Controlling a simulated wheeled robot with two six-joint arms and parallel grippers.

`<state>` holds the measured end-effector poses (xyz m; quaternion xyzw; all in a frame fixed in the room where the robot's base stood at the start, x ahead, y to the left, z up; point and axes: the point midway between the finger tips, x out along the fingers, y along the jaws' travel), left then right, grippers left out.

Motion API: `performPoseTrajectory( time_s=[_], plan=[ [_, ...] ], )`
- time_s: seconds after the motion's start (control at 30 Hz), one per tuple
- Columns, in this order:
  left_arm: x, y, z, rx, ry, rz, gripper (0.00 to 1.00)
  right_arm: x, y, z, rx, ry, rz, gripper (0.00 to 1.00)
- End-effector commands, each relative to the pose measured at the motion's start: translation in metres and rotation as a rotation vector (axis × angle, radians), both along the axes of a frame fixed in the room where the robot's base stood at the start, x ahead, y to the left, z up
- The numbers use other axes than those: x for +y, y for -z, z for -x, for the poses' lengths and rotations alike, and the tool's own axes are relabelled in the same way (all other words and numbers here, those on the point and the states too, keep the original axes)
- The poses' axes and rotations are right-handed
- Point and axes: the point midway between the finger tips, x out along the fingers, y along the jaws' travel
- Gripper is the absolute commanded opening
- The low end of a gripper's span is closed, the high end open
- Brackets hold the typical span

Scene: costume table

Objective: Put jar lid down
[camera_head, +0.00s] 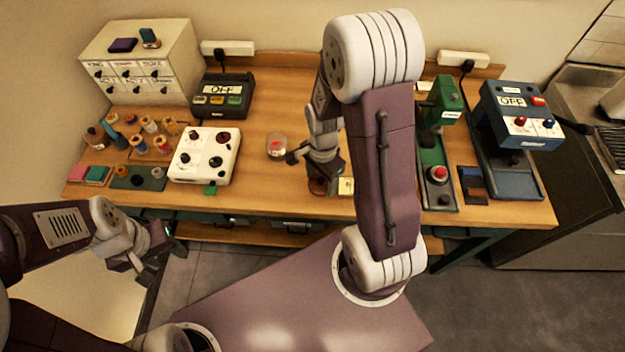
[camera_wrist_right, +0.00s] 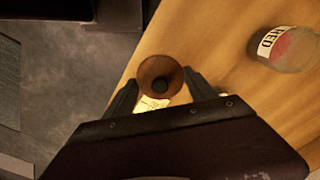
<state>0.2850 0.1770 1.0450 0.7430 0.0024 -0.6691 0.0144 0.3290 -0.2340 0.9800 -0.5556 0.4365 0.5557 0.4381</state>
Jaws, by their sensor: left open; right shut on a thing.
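The jar lid (camera_wrist_right: 153,68) is a round brown disc with a dark knob in the right wrist view. My right gripper (camera_wrist_right: 160,84) is shut on it. In the head view the lid (camera_head: 317,186) shows partly below the right gripper (camera_head: 321,174), close over the front part of the table; I cannot tell whether it touches the wood. The glass jar (camera_head: 276,146) with red contents stands open to the left of that gripper. Its label "RED" shows in the right wrist view (camera_wrist_right: 286,49). My left gripper (camera_head: 152,256) is open and empty, off the table's front left.
A white box with knobs (camera_head: 205,156) and several spools (camera_head: 139,145) stand left on the wooden table (camera_head: 255,199). A yellow note (camera_head: 346,187) lies beside the lid. A green press (camera_head: 438,150) and a blue machine (camera_head: 512,130) stand right. Bare wood lies around the jar.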

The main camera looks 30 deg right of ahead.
Motion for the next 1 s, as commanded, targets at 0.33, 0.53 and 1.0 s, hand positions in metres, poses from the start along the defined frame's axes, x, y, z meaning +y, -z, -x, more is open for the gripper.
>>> performPoseTrajectory(
  time_s=[0.33, 0.53, 1.0],
  plan=[
    [0.0, -0.005, 0.0, -0.001, 0.0, 0.0, 0.48, 0.007, 0.025, -0.041, 0.0, 0.001, 0.0, 0.26],
    [0.0, -0.008, 0.0, 0.0, 0.0, 0.0, 0.48, 0.007, 0.055, -0.039, 0.005, 0.001, -0.001, 0.26],
    [0.0, -0.004, 0.0, 0.0, 0.0, 0.0, 0.48, 0.006, 0.07, -0.04, -0.001, 0.001, 0.0, 0.26]
  ],
)
